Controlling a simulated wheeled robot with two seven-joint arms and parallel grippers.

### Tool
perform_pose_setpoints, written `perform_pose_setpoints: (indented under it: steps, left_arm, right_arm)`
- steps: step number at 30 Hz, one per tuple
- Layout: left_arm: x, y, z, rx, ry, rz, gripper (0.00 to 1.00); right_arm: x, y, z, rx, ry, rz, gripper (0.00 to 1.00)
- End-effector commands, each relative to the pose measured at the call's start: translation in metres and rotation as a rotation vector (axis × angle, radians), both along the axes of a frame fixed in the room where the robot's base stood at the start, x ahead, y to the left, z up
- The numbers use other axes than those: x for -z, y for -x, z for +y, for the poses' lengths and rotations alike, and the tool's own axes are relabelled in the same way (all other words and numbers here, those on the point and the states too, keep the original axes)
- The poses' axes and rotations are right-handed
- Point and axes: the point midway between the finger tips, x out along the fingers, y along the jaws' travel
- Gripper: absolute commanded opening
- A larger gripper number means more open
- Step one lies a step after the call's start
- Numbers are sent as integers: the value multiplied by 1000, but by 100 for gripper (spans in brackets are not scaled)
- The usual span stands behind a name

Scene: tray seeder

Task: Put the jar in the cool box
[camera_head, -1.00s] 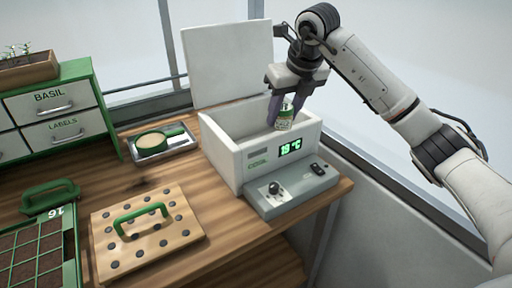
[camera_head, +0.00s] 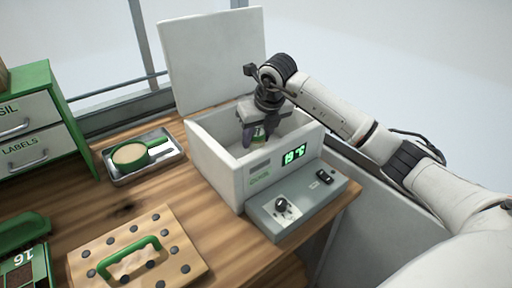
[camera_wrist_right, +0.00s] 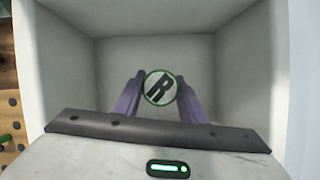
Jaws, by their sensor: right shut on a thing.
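The cool box (camera_head: 217,160) is a white open box with its lid (camera_head: 213,62) raised at the back. Its front display reads 19 °C. My right gripper (camera_head: 257,138) points down into the box and is shut on the jar (camera_head: 258,133). Whether the jar touches the floor I cannot tell. My left gripper is not in view.
A grey control panel (camera_head: 310,205) with a knob fronts the box. A metal tray (camera_head: 118,176) with a green-handled sieve lies to its left. A wooden dibber board (camera_head: 190,262) with a green handle is in front. A labelled drawer cabinet (camera_head: 62,135) stands at left.

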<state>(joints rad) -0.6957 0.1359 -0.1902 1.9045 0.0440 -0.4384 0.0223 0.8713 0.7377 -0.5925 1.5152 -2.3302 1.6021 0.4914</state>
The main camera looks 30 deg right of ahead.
Motion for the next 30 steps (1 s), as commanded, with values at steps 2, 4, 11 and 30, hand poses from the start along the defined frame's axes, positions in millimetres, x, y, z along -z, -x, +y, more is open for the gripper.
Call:
perform_pose_setpoints:
  steps: [2, 4, 11, 30]
  left_arm:
    - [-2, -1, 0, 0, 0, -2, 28]
    - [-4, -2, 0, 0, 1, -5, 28]
    - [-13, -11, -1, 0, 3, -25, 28]
    - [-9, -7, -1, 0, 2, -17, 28]
  right_arm:
    - [5, 0, 0, 0, -1, 0, 14]
    - [12, 1, 0, 0, -1, 2, 14]
    - [39, 0, 0, 1, 0, 0, 14]
    - [41, 0, 0, 0, 0, 0, 56]
